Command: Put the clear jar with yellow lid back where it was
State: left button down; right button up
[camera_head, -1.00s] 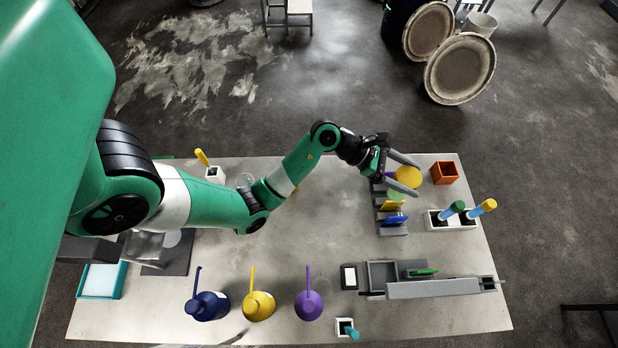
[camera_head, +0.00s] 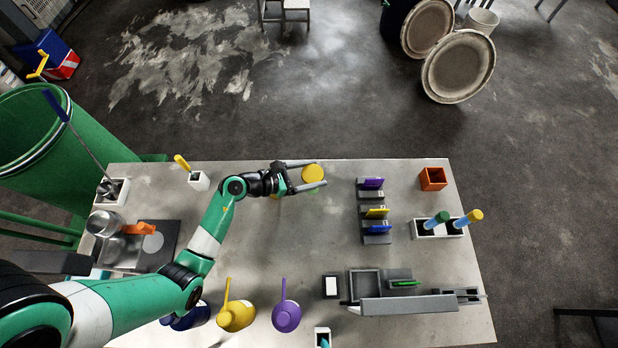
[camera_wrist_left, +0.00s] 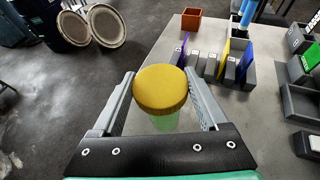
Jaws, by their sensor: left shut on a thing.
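The jar's yellow lid (camera_head: 312,173) shows between the fingers of my left gripper (camera_head: 306,179) in the head view, over the back middle of the table. In the left wrist view the yellow lid (camera_wrist_left: 160,88) sits between the two grey fingers, and a little of the clear jar body (camera_wrist_left: 165,121), greenish, shows below it. My left gripper is shut on the jar. Most of the jar body is hidden under the lid, and I cannot tell how far its base is above the table. My right gripper is not in view.
A rack with purple, yellow and blue cards (camera_head: 375,212) stands to the right of the jar. An orange box (camera_head: 432,179) is at the back right. The table middle is clear.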

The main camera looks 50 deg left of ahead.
pick_arm(q)
jog(key=shift+f+b, duration=1)
jog(key=shift+f, duration=1.75)
jog(key=shift+f, duration=0.25)
grip_release()
jog(key=shift+s+a+r, duration=0.1)
jog(key=shift+s+r, duration=0.15)
jog(key=shift+r, duration=0.1)
jog(key=p+v, duration=0.2)
jog(key=v, duration=0.9)
jog(key=shift+s, duration=0.25)
jog(key=shift+r, duration=0.1)
